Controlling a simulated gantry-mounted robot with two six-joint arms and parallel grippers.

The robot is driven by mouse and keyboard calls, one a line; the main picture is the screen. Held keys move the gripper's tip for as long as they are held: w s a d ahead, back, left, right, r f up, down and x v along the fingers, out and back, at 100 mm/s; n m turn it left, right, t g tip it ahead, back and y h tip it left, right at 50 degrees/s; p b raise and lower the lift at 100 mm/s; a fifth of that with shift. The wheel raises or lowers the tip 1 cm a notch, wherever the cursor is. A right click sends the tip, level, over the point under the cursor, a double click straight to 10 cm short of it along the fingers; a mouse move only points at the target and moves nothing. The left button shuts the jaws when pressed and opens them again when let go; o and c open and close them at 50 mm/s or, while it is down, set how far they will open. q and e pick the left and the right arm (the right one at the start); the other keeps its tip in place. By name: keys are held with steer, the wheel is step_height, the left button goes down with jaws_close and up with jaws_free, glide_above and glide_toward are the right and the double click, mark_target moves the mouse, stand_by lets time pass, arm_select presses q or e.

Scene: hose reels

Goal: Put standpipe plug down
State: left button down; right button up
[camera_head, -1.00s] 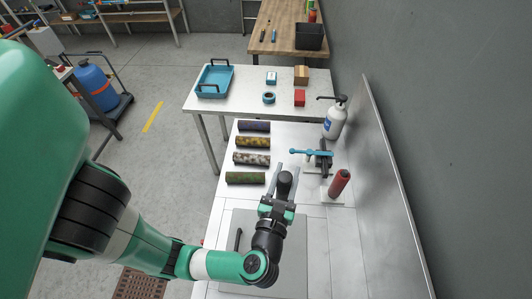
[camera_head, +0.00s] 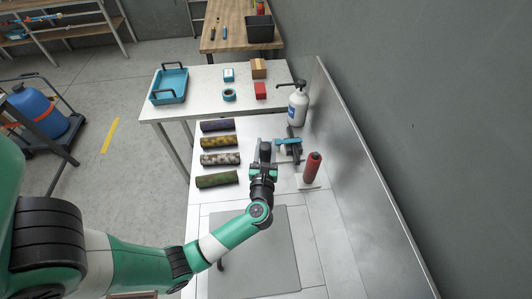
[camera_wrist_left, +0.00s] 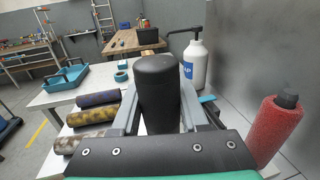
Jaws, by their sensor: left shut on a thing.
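The standpipe plug, a black rounded cylinder (camera_head: 265,149), is upright between the fingers of my left gripper (camera_head: 264,162). In the left wrist view the plug (camera_wrist_left: 158,85) fills the space between the two grey fingers, which are shut on it. It is just left of a dark stand with a blue bar (camera_head: 291,146). The plug's lower end is hidden by the gripper, so I cannot tell whether it touches anything. My right gripper is not in view.
A red cylinder with a black top (camera_head: 312,166) stands on a small white plate to the right. A white pump bottle (camera_head: 297,106) is behind. Several patterned rolls (camera_head: 218,142) lie left. A grey wall panel (camera_head: 350,165) bounds the right side.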

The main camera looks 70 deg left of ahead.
arm_select(q)
step_height(320, 180, down, 3)
steer(key=shift+w+a+f+b, duration=0.1)
steer(key=shift+a+f+b, duration=0.1)
steer(key=shift+b, duration=0.35)
steer(key=c, duration=0.9)
jaws_free()
steer(key=shift+f, duration=0.2)
steer(key=o, duration=0.5)
steer(key=shift+c, duration=0.2)
steer(key=shift+r, duration=0.1)
